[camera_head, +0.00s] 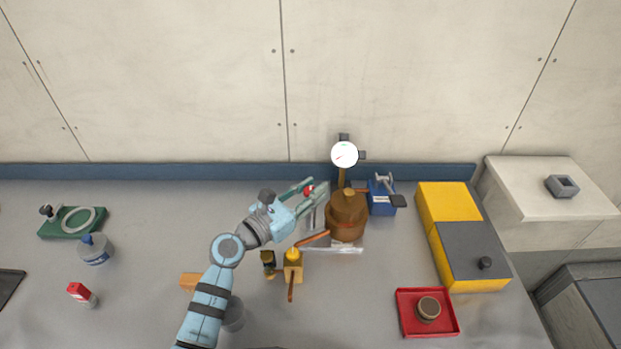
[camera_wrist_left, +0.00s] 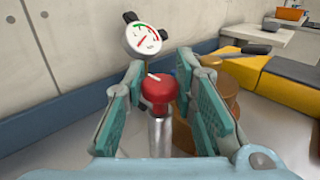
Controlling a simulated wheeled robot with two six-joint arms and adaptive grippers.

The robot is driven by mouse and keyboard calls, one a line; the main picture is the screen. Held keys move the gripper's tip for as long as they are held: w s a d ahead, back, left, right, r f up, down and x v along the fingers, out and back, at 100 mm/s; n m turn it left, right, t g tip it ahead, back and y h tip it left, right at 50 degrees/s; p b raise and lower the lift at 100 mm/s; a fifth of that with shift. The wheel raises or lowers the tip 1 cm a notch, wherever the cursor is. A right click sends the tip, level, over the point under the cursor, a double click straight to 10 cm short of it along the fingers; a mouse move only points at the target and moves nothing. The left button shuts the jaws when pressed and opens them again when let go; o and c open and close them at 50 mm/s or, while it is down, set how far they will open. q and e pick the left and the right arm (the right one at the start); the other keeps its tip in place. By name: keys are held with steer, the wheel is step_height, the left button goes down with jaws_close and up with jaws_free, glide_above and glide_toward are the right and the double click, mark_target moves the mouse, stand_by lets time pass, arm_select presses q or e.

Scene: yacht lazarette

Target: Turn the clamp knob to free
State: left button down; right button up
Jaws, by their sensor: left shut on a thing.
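The clamp knob (camera_head: 308,190) is red and sits on top of a grey metal post, beside the brown round body (camera_head: 347,217). In the left wrist view the knob (camera_wrist_left: 158,93) shows a white pointer line slanting to the upper left. My left gripper (camera_head: 314,187) reaches in from the left and is shut on the knob, with one teal-padded finger on each side in the wrist view (camera_wrist_left: 160,78). The fingers hide part of the knob in the head view. A white dial gauge (camera_head: 344,154) stands behind it. My right gripper is not in view.
A blue device (camera_head: 382,197) with a lever stands just right of the brown body. Yellow-and-grey boxes (camera_head: 450,207) and a red tray (camera_head: 403,328) lie farther right. A yellow-topped item (camera_head: 293,258) stands in front. The blue-edged wall is behind.

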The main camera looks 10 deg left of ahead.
arm_select(q)
steer(key=c, duration=1.3)
jaws_free()
steer(key=shift+c, duration=0.2)
steer(key=v, duration=1.2)
steer(key=shift+d, duration=0.1)
